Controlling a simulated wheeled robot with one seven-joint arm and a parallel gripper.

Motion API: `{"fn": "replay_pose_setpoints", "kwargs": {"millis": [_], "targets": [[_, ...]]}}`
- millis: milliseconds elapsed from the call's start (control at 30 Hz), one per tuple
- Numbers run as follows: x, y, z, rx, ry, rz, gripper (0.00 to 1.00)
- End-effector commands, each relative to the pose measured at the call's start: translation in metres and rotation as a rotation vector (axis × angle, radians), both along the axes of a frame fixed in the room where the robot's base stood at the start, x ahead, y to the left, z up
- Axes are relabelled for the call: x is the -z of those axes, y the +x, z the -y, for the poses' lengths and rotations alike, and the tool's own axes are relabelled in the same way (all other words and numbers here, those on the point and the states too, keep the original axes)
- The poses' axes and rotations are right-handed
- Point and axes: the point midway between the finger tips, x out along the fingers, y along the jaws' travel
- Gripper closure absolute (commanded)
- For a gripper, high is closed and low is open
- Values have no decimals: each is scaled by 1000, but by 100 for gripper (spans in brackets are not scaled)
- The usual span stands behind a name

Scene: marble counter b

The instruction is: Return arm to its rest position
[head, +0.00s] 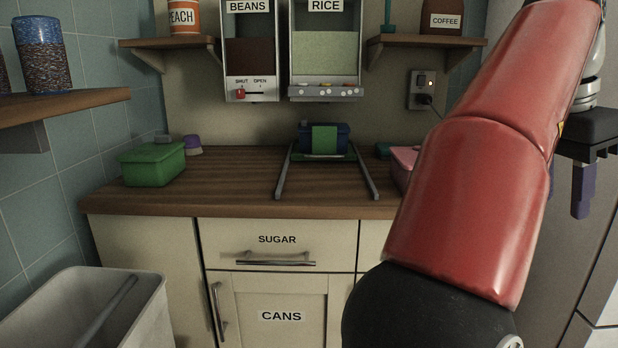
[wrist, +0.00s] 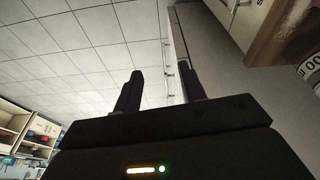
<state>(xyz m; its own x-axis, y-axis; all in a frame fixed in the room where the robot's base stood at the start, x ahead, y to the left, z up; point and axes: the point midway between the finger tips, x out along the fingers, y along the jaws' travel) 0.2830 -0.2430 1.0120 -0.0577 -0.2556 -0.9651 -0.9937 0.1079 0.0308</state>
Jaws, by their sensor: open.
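My arm, red with a black joint, is raised and folded across the right side of the head view. My gripper (head: 582,188) is at the far right edge of that view, pointing down and away from the counter. In the wrist view, the gripper (wrist: 160,90) shows two dark fingers standing apart with nothing between them. Behind the fingers are a tiled surface and a pale panel.
A wooden counter (head: 232,178) holds a green box (head: 153,163), a blue-green container (head: 324,138) between two metal rails and a partly hidden pink box (head: 404,156). BEANS (head: 250,50) and RICE (head: 325,50) dispensers hang above. A bin (head: 150,290) stands at lower left.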

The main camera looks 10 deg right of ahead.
Motion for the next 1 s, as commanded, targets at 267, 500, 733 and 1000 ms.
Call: {"fn": "replay_pose_setpoints", "kwargs": {"millis": [267,500,733,1000], "targets": [[73,16,37,-181,171,19,59],[164,39,26,-503,342,102,59],[215,53,-54,-912,357,224,59],[242,27,-174,-1377,132,284,59]]}}
